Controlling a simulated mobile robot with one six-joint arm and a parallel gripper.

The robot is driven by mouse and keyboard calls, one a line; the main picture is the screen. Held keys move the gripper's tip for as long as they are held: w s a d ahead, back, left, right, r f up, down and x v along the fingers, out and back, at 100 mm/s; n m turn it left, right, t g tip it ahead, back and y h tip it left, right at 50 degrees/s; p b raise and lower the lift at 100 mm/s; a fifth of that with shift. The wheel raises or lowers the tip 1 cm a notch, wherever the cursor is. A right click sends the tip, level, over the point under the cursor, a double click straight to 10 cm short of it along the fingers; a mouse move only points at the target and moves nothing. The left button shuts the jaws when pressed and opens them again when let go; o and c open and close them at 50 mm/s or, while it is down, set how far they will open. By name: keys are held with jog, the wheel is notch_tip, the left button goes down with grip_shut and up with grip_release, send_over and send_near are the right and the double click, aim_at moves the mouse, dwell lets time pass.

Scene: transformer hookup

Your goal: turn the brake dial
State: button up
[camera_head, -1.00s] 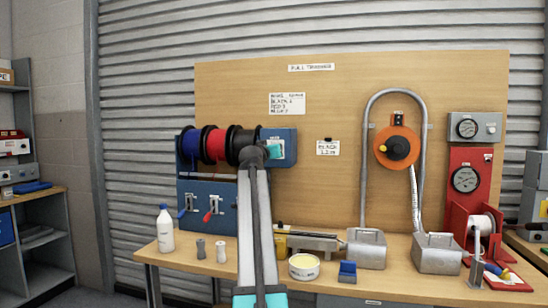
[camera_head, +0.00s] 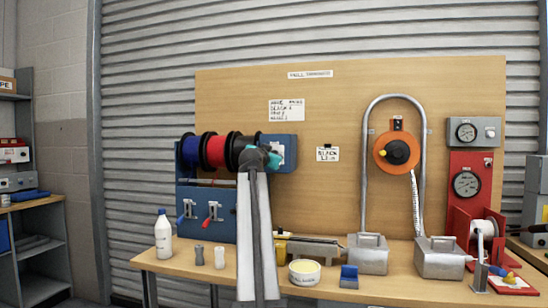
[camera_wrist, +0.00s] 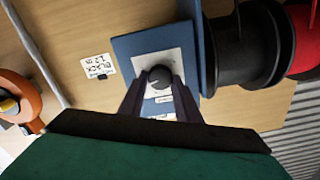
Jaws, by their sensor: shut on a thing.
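The brake dial (camera_wrist: 160,77) is a round black knob on a white plate (camera_wrist: 148,68), fixed to a blue panel (camera_wrist: 125,45) beside the wire spools. In the wrist view my gripper (camera_wrist: 159,86) has its two dark fingers on either side of the knob, closed on it. In the head view my gripper (camera_head: 272,158) is at the blue panel (camera_head: 291,152), right of the black spool (camera_head: 236,148). My arm and gripper hide the dial there.
Blue, red and black spools hang left of the dial. Below them are a blue and a red lever (camera_head: 213,212). A white bottle (camera_head: 163,235), a round tub (camera_head: 304,272) and metal boxes (camera_head: 368,254) stand on the bench.

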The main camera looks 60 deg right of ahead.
jog(key=shift+w+a+f, duration=0.1)
jog(key=shift+w+a, duration=0.1)
jog(key=shift+w, duration=0.1)
jog(key=o, duration=1.1)
jog(key=shift+w, duration=0.15)
jog(key=shift+c, duration=0.2)
jog(key=shift+s+d, duration=0.1)
jog(key=shift+s, duration=0.1)
jog(key=p+v, duration=0.2)
jog(key=v, duration=1.2)
jog(key=shift+c, duration=0.2)
